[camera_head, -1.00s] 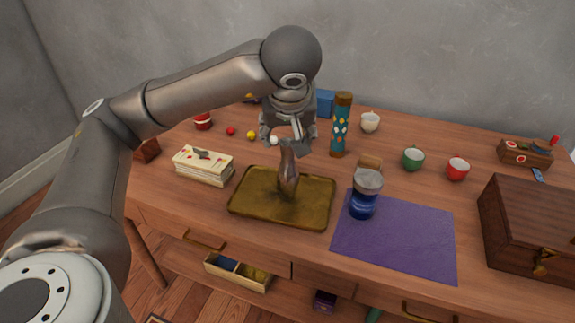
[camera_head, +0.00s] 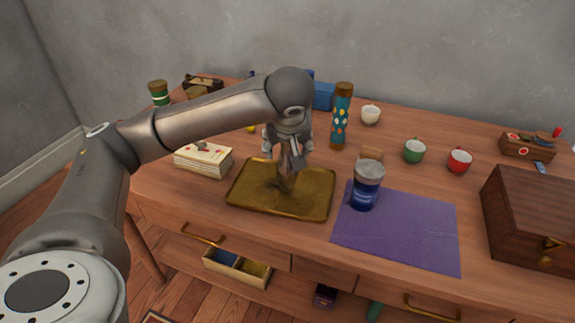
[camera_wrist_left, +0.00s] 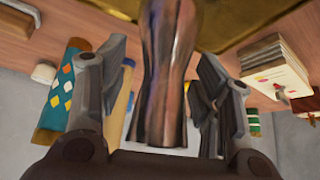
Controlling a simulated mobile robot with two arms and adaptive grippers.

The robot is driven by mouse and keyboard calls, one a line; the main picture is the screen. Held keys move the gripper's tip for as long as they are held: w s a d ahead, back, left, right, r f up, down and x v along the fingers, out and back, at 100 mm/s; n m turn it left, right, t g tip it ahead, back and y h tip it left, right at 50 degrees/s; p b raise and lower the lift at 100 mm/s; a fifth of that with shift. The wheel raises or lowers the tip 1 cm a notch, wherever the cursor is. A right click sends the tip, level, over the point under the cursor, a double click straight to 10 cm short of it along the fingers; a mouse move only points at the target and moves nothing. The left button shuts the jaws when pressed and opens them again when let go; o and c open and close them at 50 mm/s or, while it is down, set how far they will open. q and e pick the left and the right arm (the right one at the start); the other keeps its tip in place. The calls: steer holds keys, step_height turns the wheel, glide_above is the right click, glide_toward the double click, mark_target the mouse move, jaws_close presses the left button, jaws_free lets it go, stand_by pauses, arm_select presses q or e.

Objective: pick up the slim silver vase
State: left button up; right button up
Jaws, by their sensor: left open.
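The slim silver vase (camera_wrist_left: 165,75) stands between the two open fingers of my left gripper (camera_wrist_left: 160,100) in the left wrist view, with a gap on both sides. In the head view the vase (camera_head: 285,178) stands on a brass-coloured tray (camera_head: 250,195), and my left gripper (camera_head: 288,160) comes down over it from above. The gripper hides the vase's upper part there. My right gripper does not show.
A patterned teal cylinder (camera_head: 341,118) stands behind. A stack of books (camera_head: 203,162) lies left. A wooden chest (camera_head: 535,220) is at the right.

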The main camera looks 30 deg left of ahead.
arm_select(q)
steer(key=shift+w+f, duration=0.1)
steer(key=shift+f, duration=0.05)
steer(key=c, duration=1.2)
steer(key=shift+c, duration=0.3)
